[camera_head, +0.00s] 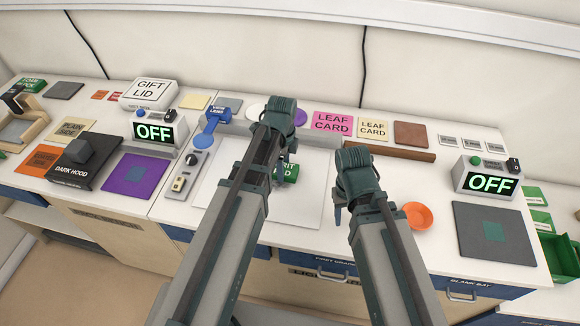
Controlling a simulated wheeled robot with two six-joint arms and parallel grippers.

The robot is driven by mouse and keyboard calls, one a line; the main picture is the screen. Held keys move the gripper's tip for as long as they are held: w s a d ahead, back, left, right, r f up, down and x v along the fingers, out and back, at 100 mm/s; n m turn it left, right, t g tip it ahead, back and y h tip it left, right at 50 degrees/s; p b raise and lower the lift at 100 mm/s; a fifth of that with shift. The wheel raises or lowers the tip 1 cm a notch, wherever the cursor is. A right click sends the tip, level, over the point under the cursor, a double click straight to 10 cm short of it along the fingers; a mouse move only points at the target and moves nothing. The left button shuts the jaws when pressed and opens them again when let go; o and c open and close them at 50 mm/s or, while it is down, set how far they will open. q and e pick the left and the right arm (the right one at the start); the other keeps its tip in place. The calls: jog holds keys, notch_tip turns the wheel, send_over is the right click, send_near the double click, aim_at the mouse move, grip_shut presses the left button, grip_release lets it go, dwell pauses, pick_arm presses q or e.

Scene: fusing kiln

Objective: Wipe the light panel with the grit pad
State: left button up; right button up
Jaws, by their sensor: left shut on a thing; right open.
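The light panel (218,172) is a large white rectangle in a pale grey frame, set in the middle of the bench. The grit pad (290,173) is a small green block with partly hidden white lettering, over the right half of the panel. My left gripper (284,160) is shut on the grit pad. My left arm hides part of the pad and much of the panel's middle. I cannot tell whether the pad touches the panel. My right gripper (339,205) is open and apart from the pad, near the panel's right edge.
A blue lens tool (206,138) and a switch plate (180,184) stand left of the panel. OFF display boxes stand at left (157,133) and right (489,182). An orange dish (418,215) lies right of my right gripper. A brown bar (392,152) lies behind it.

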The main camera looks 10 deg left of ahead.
pick_arm(q)
jog(key=shift+a+f, duration=0.1)
jog(key=shift+a, duration=1.8)
jog(key=shift+a, duration=0.15)
jog(key=shift+a, duration=1.6)
jog(key=shift+a, duration=1.65)
jog(key=shift+s+a, duration=0.1)
jog(key=shift+s, duration=1.15)
jog(key=shift+w+d, duration=0.1)
jog(key=shift+d, duration=1.75)
jog(key=shift+d, duration=0.15)
